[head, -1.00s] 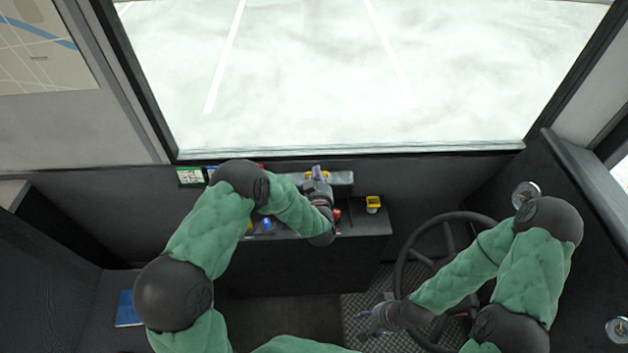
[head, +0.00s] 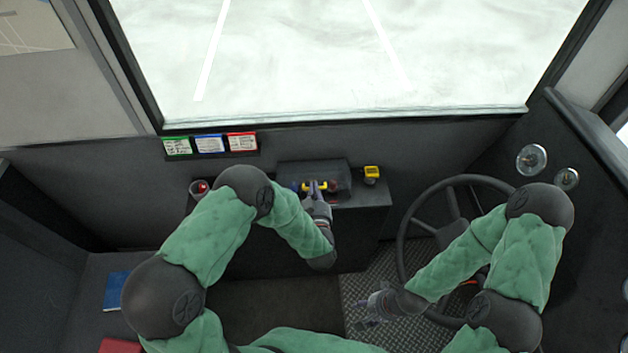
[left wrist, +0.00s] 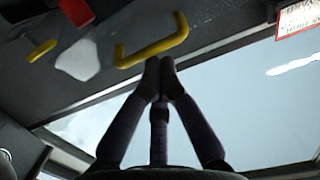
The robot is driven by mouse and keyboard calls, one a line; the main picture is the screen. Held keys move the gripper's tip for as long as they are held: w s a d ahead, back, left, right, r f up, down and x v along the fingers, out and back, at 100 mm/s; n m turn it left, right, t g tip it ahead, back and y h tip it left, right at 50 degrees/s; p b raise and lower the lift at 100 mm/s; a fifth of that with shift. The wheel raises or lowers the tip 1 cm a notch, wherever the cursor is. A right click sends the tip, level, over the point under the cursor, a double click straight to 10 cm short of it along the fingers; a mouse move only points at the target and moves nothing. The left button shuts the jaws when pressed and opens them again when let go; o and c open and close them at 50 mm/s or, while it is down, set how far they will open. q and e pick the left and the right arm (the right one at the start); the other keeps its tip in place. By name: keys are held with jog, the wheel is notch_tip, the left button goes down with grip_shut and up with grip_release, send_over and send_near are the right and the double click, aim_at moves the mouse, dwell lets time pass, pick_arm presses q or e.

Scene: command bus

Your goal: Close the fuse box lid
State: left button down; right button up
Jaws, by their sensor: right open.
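The dark grey fuse box lid (head: 300,172) is on the console, with a yellow handle (head: 321,187) along its near side. How far the lid stands open is hard to tell. My left gripper (head: 314,186) is at the handle in the head view and overlaps it. In the left wrist view, its two dark fingertips (left wrist: 160,72) are together, just beside the yellow handle (left wrist: 153,47), with nothing visible between them. My right gripper (head: 366,310) is open and empty, left of the steering wheel, over the patterned floor plate.
The steering wheel (head: 402,240) is close to my right arm. Green, blue and red label cards (head: 210,144) sit below the windscreen.

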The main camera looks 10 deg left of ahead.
pick_arm(q)
notch_tip(320, 180, down, 9)
jog(key=t+b, duration=0.1)
jog(key=b, duration=0.7)
jog(key=shift+s+r, duration=0.2)
jog(key=shift+s, duration=0.15)
jog(key=shift+w+r+t, duration=0.1)
jog(key=shift+r+t, duration=0.05)
jog(key=shift+t, duration=0.15)
jog(key=v, duration=1.2)
jog(key=shift+s+d+f, duration=0.25)
jog(key=shift+s+d, duration=0.05)
